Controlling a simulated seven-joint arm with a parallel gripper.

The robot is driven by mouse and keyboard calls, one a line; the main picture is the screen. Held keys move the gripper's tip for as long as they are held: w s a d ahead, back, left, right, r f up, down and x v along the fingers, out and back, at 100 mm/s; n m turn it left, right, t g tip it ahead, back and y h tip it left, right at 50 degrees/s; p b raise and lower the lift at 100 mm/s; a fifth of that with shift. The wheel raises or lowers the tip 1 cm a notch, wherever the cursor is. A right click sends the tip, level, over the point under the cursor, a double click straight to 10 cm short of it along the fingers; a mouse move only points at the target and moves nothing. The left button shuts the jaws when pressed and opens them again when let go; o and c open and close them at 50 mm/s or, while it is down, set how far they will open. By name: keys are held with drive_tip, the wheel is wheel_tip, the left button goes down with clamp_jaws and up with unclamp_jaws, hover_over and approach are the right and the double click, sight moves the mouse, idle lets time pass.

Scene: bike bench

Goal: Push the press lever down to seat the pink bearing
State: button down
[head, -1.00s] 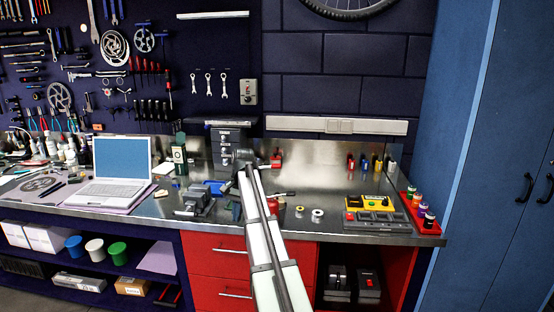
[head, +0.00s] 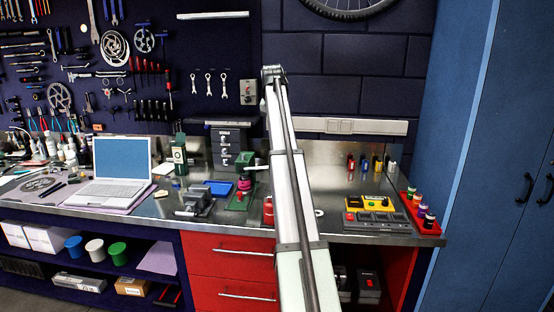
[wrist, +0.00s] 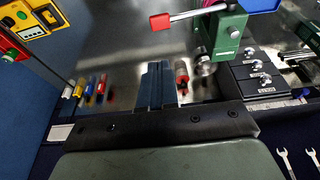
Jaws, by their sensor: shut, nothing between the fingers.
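The green press (head: 239,200) stands on the bench, left of my arm in the head view. The pink bearing (head: 246,185) shows at the press, below its head; how deep it sits I cannot tell. In the wrist view the green press body (wrist: 229,36) is at the upper right. Its lever, a metal rod with a red grip (wrist: 160,21), reaches out to the left. My gripper (wrist: 158,70) is shut and empty, apart from the lever and the press. In the head view my gripper is not clearly visible and my arm hides part of the bench.
A grey vise (head: 195,203) and a laptop (head: 122,165) stand left of the press. Black drawers (head: 228,145) stand behind it. A yellow-and-grey case (head: 375,212) and a red tray (head: 424,222) of bottles are at the right. A red cylinder (head: 268,210) stands beside my arm.

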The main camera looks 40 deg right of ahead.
drive_tip(key=shift+f, duration=0.1)
drive_tip(key=x, duration=1.2)
drive_tip(key=shift+s+a, duration=0.25)
drive_tip(key=shift+s, duration=0.1)
drive_tip(key=shift+s+x, duration=0.2)
drive_tip(key=shift+x, duration=0.85)
drive_tip(key=shift+a, duration=0.1)
drive_tip(key=shift+s+f, duration=0.2)
drive_tip(key=shift+f, duration=0.35)
drive_tip(key=f, duration=0.1)
drive_tip(key=f+t+y, duration=0.1)
drive_tip(key=f, duration=0.1)
drive_tip(key=shift+s+d+f+t+y, duration=0.25)
drive_tip(key=shift+d+f+t+y, duration=0.05)
drive_tip(key=shift+d+f+y, duration=0.1)
drive_tip(key=shift+s+f, duration=0.1)
drive_tip(key=shift+f, duration=0.2)
drive_tip(key=shift+a, duration=0.1)
